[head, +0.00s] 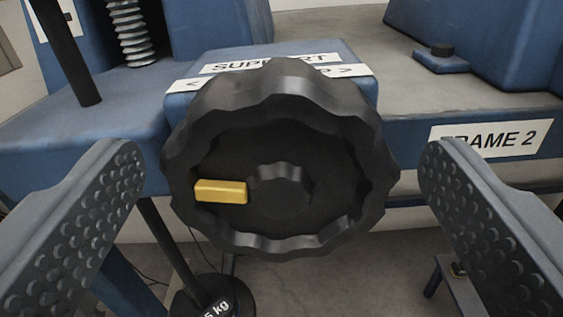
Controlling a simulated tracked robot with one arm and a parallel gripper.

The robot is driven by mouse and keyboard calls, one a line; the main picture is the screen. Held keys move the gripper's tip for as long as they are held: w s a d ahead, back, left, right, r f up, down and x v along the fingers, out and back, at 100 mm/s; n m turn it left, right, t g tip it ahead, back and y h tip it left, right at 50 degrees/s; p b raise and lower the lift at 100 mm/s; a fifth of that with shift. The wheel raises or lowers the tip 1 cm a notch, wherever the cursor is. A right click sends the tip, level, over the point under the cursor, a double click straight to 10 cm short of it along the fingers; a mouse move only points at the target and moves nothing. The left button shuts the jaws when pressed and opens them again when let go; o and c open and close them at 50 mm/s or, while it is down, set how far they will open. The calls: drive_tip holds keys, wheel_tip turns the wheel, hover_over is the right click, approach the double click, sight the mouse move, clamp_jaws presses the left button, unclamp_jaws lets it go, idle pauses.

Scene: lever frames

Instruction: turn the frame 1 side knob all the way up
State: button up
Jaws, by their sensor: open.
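The side knob (285,105) is a large black scalloped wheel in the middle of the head view. It sits on the front of a blue block whose white label (270,66) reads "SUPPORT" and is partly hidden by the knob. A yellow marker (221,191) on the knob's face lies left of its hub, pointing left and nearly level. My gripper (280,190) is open, with one dark studded finger on each side of the knob. Both fingers appear apart from the knob's rim.
A white "FRAME 2" label (490,138) is on the blue edge at right. A metal spring (132,32) and a dark rod (65,50) stand at upper left. A round weight (213,300) marked in kg hangs or stands below the knob. Grey floor shows underneath.

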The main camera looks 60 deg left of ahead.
drive_tip(key=c, duration=1)
